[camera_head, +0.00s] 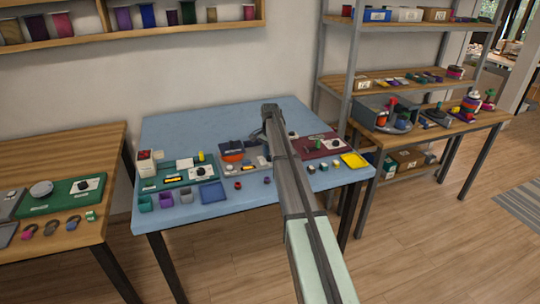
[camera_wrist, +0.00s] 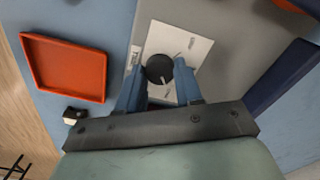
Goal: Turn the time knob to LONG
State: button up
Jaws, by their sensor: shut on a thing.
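A round black knob (camera_wrist: 158,69) sits on a white label plate (camera_wrist: 180,40) on a grey panel (camera_wrist: 222,62) in the wrist view. Small dark marks are printed on the plate, too small to read, so I cannot tell which setting the knob points to. My gripper (camera_wrist: 162,70) is at the knob, with one blue finger on each side, shut on it. In the head view my arm covers the knob and my fingers. Part of a grey panel (camera_head: 232,168) shows left of my arm there.
A dark blue thing (camera_wrist: 285,75) stands at the right. The blue table (camera_head: 180,125) also holds a green panel, a maroon panel and a yellow tray (camera_head: 354,160).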

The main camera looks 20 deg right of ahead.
jog(key=shift+m, duration=0.5)
jog(key=o, duration=1)
jog(key=shift+o, duration=0.2)
notch_tip(320, 180, up, 14)
dwell(0.4)
notch_tip(320, 180, up, 7)
dwell(0.7)
jog(key=shift+f, duration=0.1)
